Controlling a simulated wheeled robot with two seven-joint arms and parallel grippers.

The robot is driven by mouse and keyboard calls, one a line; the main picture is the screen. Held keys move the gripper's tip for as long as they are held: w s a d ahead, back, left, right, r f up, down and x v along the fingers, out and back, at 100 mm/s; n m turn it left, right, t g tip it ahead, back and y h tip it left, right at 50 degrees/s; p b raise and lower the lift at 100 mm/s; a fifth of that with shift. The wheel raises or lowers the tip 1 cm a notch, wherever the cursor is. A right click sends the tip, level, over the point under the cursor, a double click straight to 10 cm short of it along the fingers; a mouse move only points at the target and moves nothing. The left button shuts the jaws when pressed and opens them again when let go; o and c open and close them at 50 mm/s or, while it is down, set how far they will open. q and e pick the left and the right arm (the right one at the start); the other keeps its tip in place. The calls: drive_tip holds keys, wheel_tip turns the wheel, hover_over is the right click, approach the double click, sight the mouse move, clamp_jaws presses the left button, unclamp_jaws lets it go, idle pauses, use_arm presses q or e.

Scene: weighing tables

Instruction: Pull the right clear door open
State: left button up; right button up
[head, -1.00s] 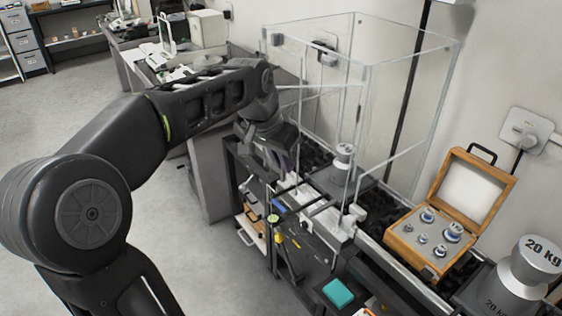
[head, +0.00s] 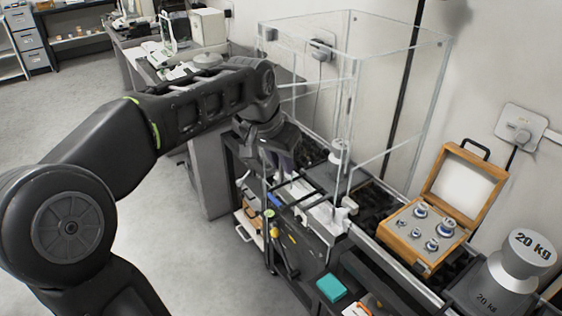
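A tall clear glass case (head: 400,45) with thin pale edges stands on the dark weighing table. Its clear walls make it hard to tell which panel is the right door or whether that door is open. A metal weight (head: 337,152) stands inside on the balance. My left arm comes in from the left, and my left gripper (head: 278,165) points down at the near left side of the case. Its fingertips are dark and partly hidden, so I cannot tell whether they touch a door or are open. My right gripper is not in view.
An open wooden box (head: 408,243) of several weights sits right of the case. A large 20 kg weight (head: 510,270) stands at the lower right. A teal block (head: 331,288) lies at the front. Open floor (head: 190,255) is at the left.

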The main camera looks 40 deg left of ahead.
use_arm(q)
drive_tip(key=shift+r, duration=0.1)
drive_tip(key=v, duration=0.7)
drive_tip(key=shift+r, duration=0.3)
drive_tip(key=shift+s, duration=0.15)
idle(0.3)
